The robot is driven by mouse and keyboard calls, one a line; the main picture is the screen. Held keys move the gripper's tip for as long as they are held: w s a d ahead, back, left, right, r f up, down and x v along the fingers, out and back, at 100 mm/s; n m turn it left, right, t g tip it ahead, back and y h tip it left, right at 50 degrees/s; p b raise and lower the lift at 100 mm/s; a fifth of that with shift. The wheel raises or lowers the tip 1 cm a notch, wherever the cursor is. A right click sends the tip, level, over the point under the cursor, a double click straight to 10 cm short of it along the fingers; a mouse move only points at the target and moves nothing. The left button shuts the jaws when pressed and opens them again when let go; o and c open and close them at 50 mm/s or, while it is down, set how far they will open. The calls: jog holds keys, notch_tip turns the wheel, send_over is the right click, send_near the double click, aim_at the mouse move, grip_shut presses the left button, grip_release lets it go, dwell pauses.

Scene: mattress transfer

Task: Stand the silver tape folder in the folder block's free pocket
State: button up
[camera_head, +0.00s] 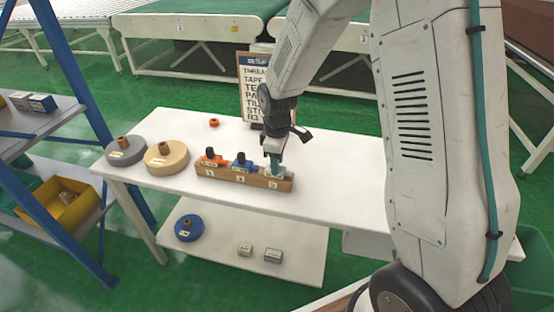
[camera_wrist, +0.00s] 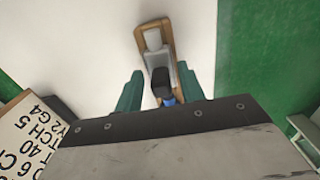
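The wooden folder block (camera_head: 232,180) lies on the white table. A red tape folder (camera_head: 211,160) stands in its left pocket and a blue one (camera_head: 241,163) in the middle pocket. A silver tape folder (camera_head: 278,174) shows at the right pocket, beneath my gripper (camera_head: 274,166), and appears seated there; the fingers partly hide it. In the wrist view its pale silver body (camera_wrist: 153,40) lies within the block's end frame (camera_wrist: 140,32). My gripper's teal fingers (camera_wrist: 159,91) are spread apart, with gaps beside the black handle between them.
Grey (camera_head: 125,150) and tan (camera_head: 166,157) tape rolls stand left of the block. A small red ring (camera_head: 214,122) and a sign board (camera_head: 252,82) are behind it. The lower shelf (camera_head: 215,255) holds a blue roll and two small boxes. The table's right part is clear.

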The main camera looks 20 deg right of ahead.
notch_tip(320, 180, up, 8)
jog(key=shift+f, duration=0.1)
dwell(0.6)
dwell(0.3)
jog(key=shift+s, duration=0.1)
jog(key=s+d+r+m, duration=0.1)
jog(key=s+r+m, duration=0.2)
jog(key=s, duration=0.7)
jog(key=s+d+r+m+t, duration=0.1)
jog(key=s+r+m, duration=0.3)
jog(key=s+r, duration=0.3)
jog(key=s+d+r+m, duration=0.1)
jog(key=s+r+m, duration=0.2)
jog(key=s, duration=0.9)
notch_tip(320, 180, up, 3)
jog(key=shift+s+f+m, duration=0.15)
jog(key=shift+s+m, duration=0.25)
